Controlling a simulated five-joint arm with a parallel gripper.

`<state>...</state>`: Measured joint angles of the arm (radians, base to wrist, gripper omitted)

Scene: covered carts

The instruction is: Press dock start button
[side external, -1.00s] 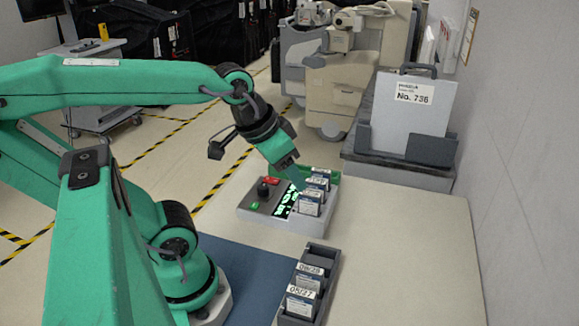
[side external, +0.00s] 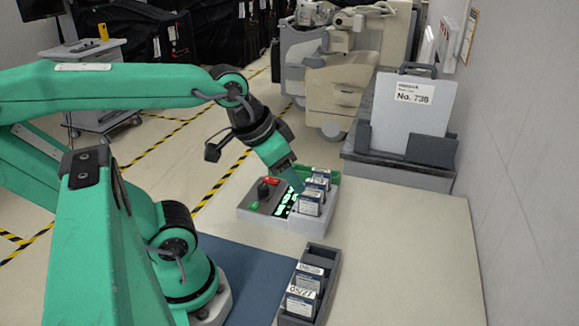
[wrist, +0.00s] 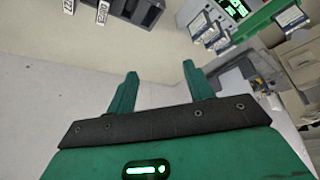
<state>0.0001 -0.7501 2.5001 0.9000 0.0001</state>
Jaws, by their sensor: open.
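The dock (side external: 244,214) is a light grey box on the table in the side view. Its sloped left part has a green button (side external: 254,205), a red button (side external: 271,181), a black knob (side external: 263,189) and a lit green display (side external: 287,201). Labelled cartridges (side external: 310,203) stand in its right part. My gripper (side external: 298,186) hangs over the dock, by the display and cartridges, right of the green button. In the wrist view its two fingers (wrist: 158,85) are apart with nothing between them. The dock (wrist: 188,10) shows at the upper right there; neither button can be made out.
A dark rack (side external: 328,259) with labelled cartridges stands nearer the front, beside a blue mat (side external: 245,265). A grey case labelled No. 738 (side external: 413,115) stands behind on a grey cabinet. The table's right side is clear up to the wall.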

